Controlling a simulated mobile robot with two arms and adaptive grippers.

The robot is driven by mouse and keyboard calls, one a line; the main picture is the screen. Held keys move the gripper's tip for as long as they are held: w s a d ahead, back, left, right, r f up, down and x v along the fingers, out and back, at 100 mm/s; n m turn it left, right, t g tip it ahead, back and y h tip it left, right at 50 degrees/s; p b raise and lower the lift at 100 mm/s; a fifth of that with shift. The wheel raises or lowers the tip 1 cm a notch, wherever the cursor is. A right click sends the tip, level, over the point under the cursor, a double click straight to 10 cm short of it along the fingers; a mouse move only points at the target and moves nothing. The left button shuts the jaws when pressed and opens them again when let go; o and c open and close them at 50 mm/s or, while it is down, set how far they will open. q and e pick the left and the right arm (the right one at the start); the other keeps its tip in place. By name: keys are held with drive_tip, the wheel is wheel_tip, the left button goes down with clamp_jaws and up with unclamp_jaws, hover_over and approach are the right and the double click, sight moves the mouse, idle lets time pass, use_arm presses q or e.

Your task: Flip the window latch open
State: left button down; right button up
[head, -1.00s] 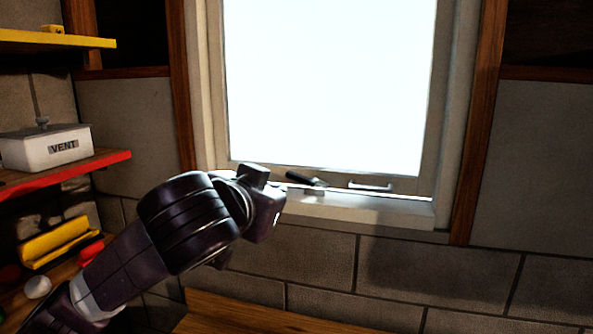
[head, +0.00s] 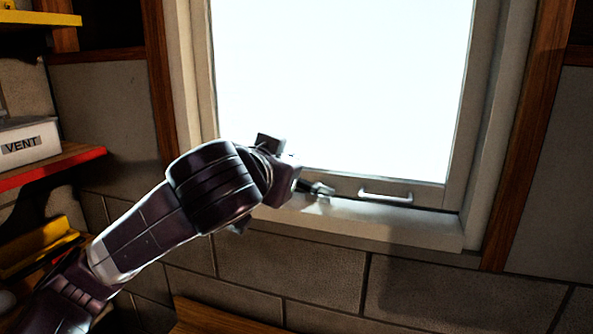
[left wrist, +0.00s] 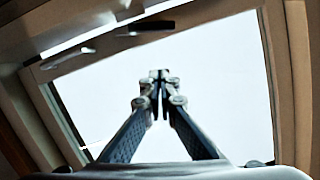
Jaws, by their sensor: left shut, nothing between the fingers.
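The window (head: 340,80) stands straight ahead with its pale frame and bright glass. Its small dark latch (head: 320,188) sits on the bottom rail; my left wrist covers part of it, so its exact angle is hard to tell. My left gripper's fingers are hidden behind the wrist in the head view. In the left wrist view the left gripper (left wrist: 158,80) is shut and empty, its tips against the bright pane. The latch shows there as a dark bar (left wrist: 147,28) on the rail near the top edge, apart from the tips. My right gripper is not in view.
A pale pull handle (head: 386,196) is on the rail right of the latch. The sill (head: 400,224) below is clear. A red-edged shelf (head: 60,167) with a white VENT box (head: 25,143) is at the left. Brick wall lies below.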

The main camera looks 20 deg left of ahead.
use_arm(q)
drive_tip(key=w+p, duration=0.1)
drive_tip(key=w, duration=0.2)
drive_tip(key=p, duration=0.2)
hover_over(308, 185)
drive_tip(key=s+a, duration=0.2)
drive_tip(key=f, duration=0.2)
drive_tip(key=shift+w+f+p, duration=0.15)
drive_tip(key=shift+w+f, duration=0.05)
drive_tip(key=shift+f, duration=0.4)
drive_tip(key=shift+w+f+p, duration=0.15)
drive_tip(key=shift+f, duration=0.4)
drive_tip(key=shift+s+a+f, duration=0.15)
drive_tip(key=shift+f, duration=0.6)
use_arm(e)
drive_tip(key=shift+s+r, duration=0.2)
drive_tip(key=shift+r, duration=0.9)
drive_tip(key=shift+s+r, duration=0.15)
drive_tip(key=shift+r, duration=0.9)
